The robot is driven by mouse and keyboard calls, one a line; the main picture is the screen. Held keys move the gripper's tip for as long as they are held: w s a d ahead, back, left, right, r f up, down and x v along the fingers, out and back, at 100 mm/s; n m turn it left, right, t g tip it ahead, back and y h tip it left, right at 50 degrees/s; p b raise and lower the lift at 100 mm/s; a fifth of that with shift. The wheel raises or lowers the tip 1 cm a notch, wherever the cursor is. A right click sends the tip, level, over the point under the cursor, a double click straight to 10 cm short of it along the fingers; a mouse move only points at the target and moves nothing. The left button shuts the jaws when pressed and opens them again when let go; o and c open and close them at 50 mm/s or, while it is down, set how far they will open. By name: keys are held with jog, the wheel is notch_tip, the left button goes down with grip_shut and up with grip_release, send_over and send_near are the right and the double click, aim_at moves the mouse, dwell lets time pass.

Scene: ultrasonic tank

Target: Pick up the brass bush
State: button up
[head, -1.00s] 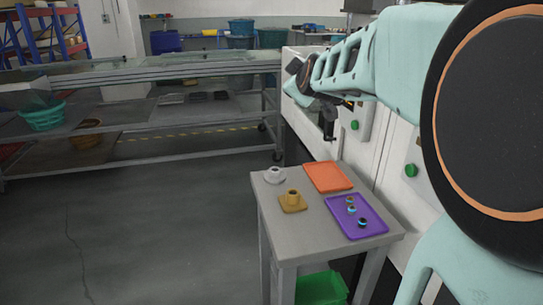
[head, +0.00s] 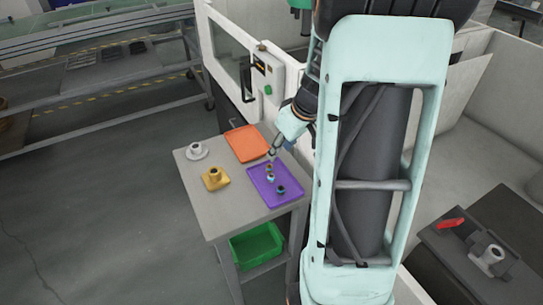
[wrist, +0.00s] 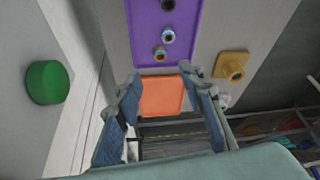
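Several small ring-shaped parts sit in a row on the purple tray (head: 262,190). The one at the orange-tray end looks brownish-gold and is likely the brass bush (head: 269,167); it also shows in the wrist view (wrist: 158,53). A part with a pale blue band (wrist: 167,36) and a dark one (head: 280,190) are beside it. My gripper (head: 272,154) hangs above the far end of the purple tray, close to the brownish-gold part in the head view. In the wrist view my gripper (wrist: 159,80) is open, with nothing between its fingers.
An empty orange tray (head: 246,143) lies beyond the purple one. A mustard holder (head: 215,178) with a raised collar and a white round piece (head: 197,151) stand on the grey table (head: 217,212). A machine with a green button (wrist: 48,82) stands close by. A green bin (head: 257,246) sits below.

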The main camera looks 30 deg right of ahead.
send_near(271, 167)
jog(key=x, duration=0.2)
jog(key=shift+a+f, duration=0.3)
jog(key=shift+f, duration=0.05)
jog(key=shift+x, duration=3)
jog(key=shift+d, duration=0.2)
jog(key=shift+c, duration=0.2)
grip_shut()
